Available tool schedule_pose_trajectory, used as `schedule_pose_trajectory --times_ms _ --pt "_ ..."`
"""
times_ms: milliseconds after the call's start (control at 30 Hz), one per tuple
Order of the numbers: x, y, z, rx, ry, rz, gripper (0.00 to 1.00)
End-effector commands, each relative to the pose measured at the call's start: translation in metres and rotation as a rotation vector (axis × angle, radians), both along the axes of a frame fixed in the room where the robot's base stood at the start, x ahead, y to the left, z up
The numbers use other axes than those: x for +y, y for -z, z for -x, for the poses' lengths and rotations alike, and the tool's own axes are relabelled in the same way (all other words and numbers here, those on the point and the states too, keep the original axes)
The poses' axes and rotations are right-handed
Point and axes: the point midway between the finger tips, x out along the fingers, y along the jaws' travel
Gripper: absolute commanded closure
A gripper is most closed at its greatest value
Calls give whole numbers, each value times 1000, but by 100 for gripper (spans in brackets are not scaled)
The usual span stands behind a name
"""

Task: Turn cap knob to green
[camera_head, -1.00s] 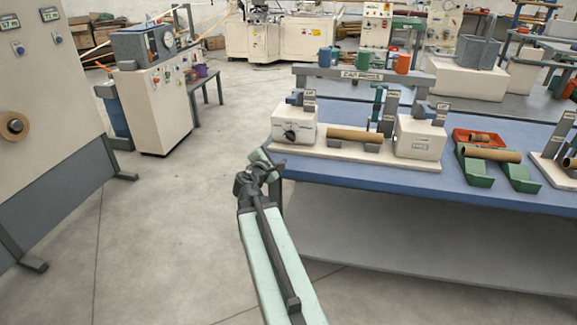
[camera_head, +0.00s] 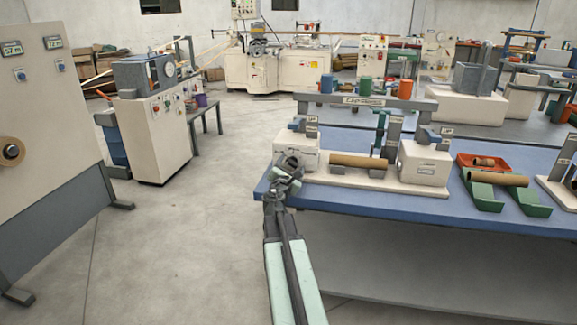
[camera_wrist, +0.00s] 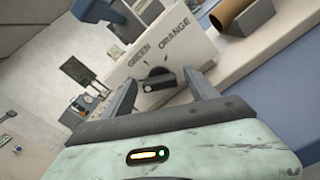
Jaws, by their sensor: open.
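The black cap knob (camera_wrist: 157,79) sits on the front of a white box, below the printed words GREEN (camera_wrist: 140,56) and ORANGE (camera_wrist: 174,38) in the wrist view. A small white mark shows at the knob's left end; I cannot tell surely which word it points to. My gripper (camera_wrist: 160,77) is open, with one finger on each side of the knob in the picture. Whether the fingers touch it is unclear. In the head view my gripper (camera_head: 288,166) is in front of the white box (camera_head: 308,153) and hides the knob.
The blue table (camera_head: 400,197) carries the cap press, with a cardboard tube (camera_head: 360,160) and a second white box (camera_head: 424,163) to the right. Green cradles (camera_head: 492,192) and a red tray (camera_head: 466,160) stand farther right.

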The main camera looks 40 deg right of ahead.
Motion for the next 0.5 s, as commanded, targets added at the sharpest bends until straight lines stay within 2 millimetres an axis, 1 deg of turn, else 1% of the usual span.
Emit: schedule_pose_trajectory --times_ms 133,167,200,267,300,367,400,500 --pt "1 0 0 0 0 0 33" --pt "1 0 0 -1 0 -1 36" --pt "1 0 0 -1 0 -1 47" --pt "1 0 0 -1 0 -1 63" --pt "1 0 0 -1 0 -1 74" --pt "1 0 0 -1 0 -1 91" --pt "1 0 0 -1 0 -1 95" --pt "1 0 0 -3 0 -2 95"
